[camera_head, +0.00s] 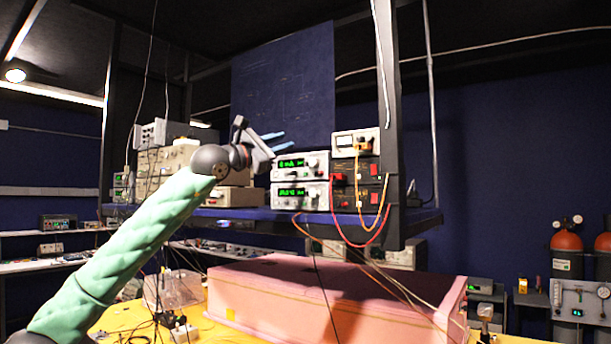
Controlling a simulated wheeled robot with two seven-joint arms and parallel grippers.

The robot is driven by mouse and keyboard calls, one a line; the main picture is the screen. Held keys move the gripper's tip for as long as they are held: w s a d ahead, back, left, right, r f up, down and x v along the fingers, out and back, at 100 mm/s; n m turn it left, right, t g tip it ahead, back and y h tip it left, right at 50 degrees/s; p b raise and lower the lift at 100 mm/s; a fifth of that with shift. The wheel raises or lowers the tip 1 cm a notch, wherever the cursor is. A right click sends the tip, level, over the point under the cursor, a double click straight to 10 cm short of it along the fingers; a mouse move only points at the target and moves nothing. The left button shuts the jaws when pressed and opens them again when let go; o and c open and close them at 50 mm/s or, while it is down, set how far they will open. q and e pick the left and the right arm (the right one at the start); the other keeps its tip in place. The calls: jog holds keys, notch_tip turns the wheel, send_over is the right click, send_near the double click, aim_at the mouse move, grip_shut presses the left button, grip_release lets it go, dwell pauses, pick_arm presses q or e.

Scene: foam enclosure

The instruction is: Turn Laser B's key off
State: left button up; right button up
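My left gripper (278,141) is raised at the front of the overhead shelf, with its two blue fingertips apart and nothing seen between them. In the picture it is just above and left of a pale unit with a green display (289,163). A second pale unit with a green display (300,196) sits under that one. To their right are a dark unit with a red part (345,171) and another dark unit (343,199) below it. I cannot read any label, so which unit is Laser B, and its key, cannot be told. My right gripper is out of view.
A small meter box (356,142) tops the dark units. Red and orange cables (334,222) hang in front of the shelf (262,213). A dark post (392,130) stands right of the units. A large pink foam enclosure (330,290) is below.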

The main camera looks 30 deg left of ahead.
aim_at(291, 173)
pick_arm(q)
jog(key=w+a+f+n+g+y, duration=0.1)
jog(key=w+a+f+g+y, duration=0.15)
jog(key=a+f+y, duration=0.35)
jog(key=shift+y, duration=0.3)
jog(key=shift+w+d+f+p, duration=0.2)
jog(key=shift+w+p, duration=0.5)
jog(key=shift+w, duration=0.65)
jog(key=shift+w+d+f+p, duration=0.1)
jog(key=shift+w+d+p, duration=0.15)
jog(key=shift+w+p, duration=0.75)
jog(key=shift+w+d+f+p, duration=0.1)
jog(key=shift+w+d+p, duration=0.2)
jog(key=shift+w, duration=1.35)
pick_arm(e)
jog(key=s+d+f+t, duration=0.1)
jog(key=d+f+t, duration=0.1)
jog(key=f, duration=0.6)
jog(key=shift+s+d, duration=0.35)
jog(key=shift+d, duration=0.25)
pick_arm(q)
jog(key=shift+c, duration=0.2)
grip_shut()
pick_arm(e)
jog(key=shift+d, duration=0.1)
